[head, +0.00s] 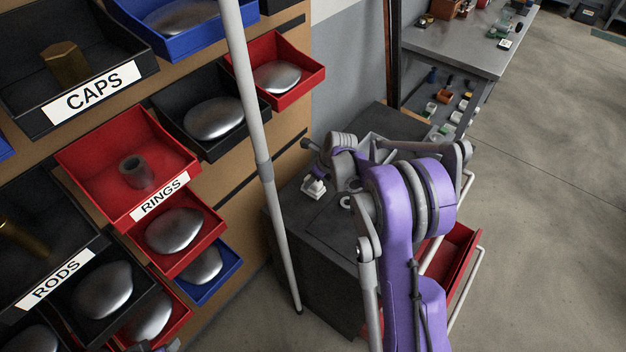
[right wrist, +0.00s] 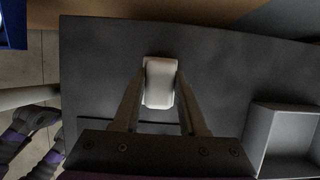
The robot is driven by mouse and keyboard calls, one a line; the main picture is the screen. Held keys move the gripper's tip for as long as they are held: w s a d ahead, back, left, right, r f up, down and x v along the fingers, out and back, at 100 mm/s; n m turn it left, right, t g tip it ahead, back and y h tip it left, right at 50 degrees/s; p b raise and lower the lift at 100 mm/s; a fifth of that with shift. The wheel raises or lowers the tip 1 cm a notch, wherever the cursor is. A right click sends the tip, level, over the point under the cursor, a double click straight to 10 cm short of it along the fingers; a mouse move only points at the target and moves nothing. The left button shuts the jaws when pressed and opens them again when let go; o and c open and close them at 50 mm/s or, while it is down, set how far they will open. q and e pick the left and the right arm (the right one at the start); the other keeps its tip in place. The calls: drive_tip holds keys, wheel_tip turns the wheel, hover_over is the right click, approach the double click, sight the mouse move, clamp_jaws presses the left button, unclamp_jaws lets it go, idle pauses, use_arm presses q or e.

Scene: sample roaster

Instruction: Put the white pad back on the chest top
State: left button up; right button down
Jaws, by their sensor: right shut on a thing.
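The white pad (right wrist: 159,82) is a small pale block between the two fingers of my right gripper (right wrist: 160,98) in the right wrist view. The gripper is shut on it. In the head view the pad (head: 315,187) shows small and white over the dark chest top (head: 318,212), below my right gripper (head: 316,178). The chest top (right wrist: 225,75) lies behind the pad in the wrist view. I cannot tell whether the pad touches it. My purple right arm hides much of the chest. Parts of my left arm show at the picture edge, its jaws unclear.
A pale open tray (right wrist: 290,140) is on the chest top, right of the pad. A red drawer (head: 452,252) stands open at the chest's right. A grey pole (head: 262,165) rises left of the chest. Bins, including a red one (head: 105,160), line the wall at left.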

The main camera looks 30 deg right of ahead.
drive_tip(key=shift+f, duration=0.2)
drive_tip(key=shift+c, duration=2.2)
unclamp_jaws()
drive_tip(key=shift+r, duration=0.1)
drive_tip(key=shift+r, duration=0.1)
drive_tip(key=v, duration=1.2)
drive_tip(key=s+a+r+n+h, duration=0.1)
drive_tip(key=s+a+r+n, duration=0.3)
drive_tip(key=s+a+n, duration=1.1)
drive_tip(key=s+a+f+n+t, duration=0.1)
drive_tip(key=s+f+n, duration=0.2)
drive_tip(key=s+n, duration=0.7)
drive_tip(key=n, duration=0.6)
drive_tip(key=shift+s+a+n+h, duration=0.3)
drive_tip(key=shift+a+h, duration=0.1)
